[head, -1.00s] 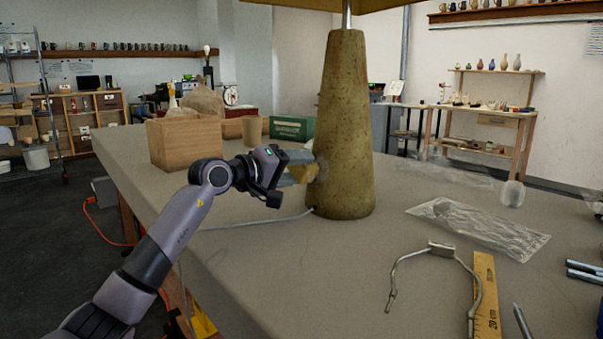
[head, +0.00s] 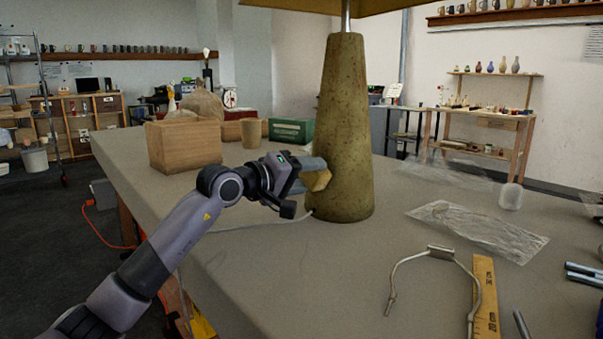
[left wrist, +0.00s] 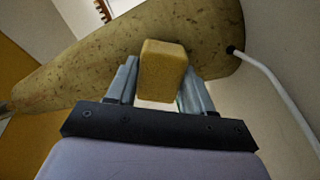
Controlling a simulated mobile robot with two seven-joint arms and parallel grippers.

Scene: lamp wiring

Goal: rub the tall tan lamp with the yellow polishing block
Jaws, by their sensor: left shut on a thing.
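The tall tan lamp (head: 345,130) stands upright on the table, with a speckled tapering body and part of its shade (head: 330,4) at the top edge. It also fills the upper part of the left wrist view (left wrist: 85,65). My left gripper (head: 315,174) is shut on the yellow polishing block (head: 319,181), at the left side of the lamp's lower body. In the left wrist view the block (left wrist: 162,70) sits between both fingers, in front of the lamp body. I cannot tell whether it touches the lamp. My right gripper is not in view.
A wooden box (head: 184,146), a cup (head: 251,133) and a green box (head: 291,131) stand behind on the table (head: 330,270). A clear plastic bag (head: 478,230), a bent metal harp (head: 440,253) and a yellow ruler (head: 486,300) lie to the right. A cord (head: 255,226) runs left from the lamp base.

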